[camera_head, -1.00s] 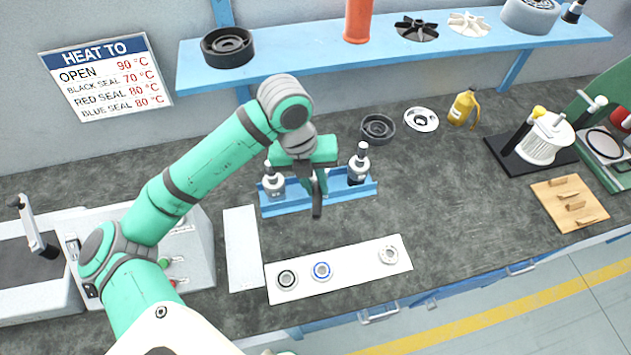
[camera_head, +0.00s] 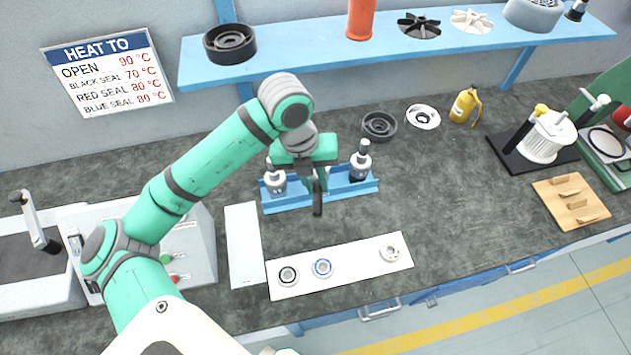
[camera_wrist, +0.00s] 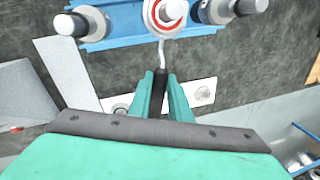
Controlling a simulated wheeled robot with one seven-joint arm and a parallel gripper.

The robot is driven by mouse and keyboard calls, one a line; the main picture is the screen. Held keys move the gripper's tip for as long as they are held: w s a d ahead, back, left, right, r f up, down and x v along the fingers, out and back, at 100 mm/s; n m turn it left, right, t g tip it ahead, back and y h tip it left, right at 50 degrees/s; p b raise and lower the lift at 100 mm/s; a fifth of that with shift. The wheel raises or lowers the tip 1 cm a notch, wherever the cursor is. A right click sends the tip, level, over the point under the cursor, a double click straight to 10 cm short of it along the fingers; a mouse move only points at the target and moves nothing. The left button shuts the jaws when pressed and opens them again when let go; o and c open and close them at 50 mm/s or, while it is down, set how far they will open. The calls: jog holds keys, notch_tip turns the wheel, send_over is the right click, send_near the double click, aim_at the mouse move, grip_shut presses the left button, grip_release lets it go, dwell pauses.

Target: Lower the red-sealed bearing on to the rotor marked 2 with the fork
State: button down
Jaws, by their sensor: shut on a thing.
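My gripper (camera_head: 317,180) is shut on the fork's dark handle; the fork (camera_wrist: 161,52) also shows in the wrist view between the green fingers (camera_wrist: 161,92). Its thin metal end reaches the red-sealed bearing (camera_wrist: 153,22). In the wrist view the bearing's red ring surrounds the end of the middle rotor's shaft (camera_wrist: 172,10); how high it sits on the shaft I cannot tell. A rotor stands on each side, left (camera_head: 276,182) and right (camera_head: 359,166), in a blue rack (camera_head: 290,207). My gripper hides the middle rotor in the head view. I cannot read the rotor numbers.
A white mat (camera_head: 355,273) in front holds a black-sealed bearing (camera_head: 288,275), a blue-sealed bearing (camera_head: 322,268) and another bearing (camera_head: 391,252). A blank white plate (camera_head: 243,245) lies left. A blue shelf (camera_head: 290,68) runs behind.

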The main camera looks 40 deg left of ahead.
aim_at(315, 211)
jog(key=shift+f, duration=0.35)
jog(key=shift+s+a+f, duration=0.1)
jog(key=shift+a+f, duration=0.05)
dwell(0.4)
jog(key=shift+s+d, duration=0.1)
jog(key=shift+d, duration=0.1)
jog(key=shift+s+d, duration=0.45)
jog(key=shift+s, duration=0.25)
jog(key=shift+s+d, duration=0.45)
jog(key=shift+s, duration=0.2)
jog(key=shift+s+d, duration=0.4)
jog(key=shift+s, duration=0.2)
jog(key=shift+s+d, duration=0.35)
jog(key=shift+s, duration=0.25)
jog(key=shift+s+d+r, duration=0.2)
jog(key=shift+s+r, duration=0.1)
jog(key=shift+r, duration=0.55)
jog(key=shift+s+d+r, duration=0.15)
jog(key=shift+s+r, duration=0.1)
jog(key=shift+r, duration=0.6)
jog(key=shift+s+d+r, duration=0.2)
jog(key=shift+s+r, duration=0.1)
jog(key=shift+r, duration=0.55)
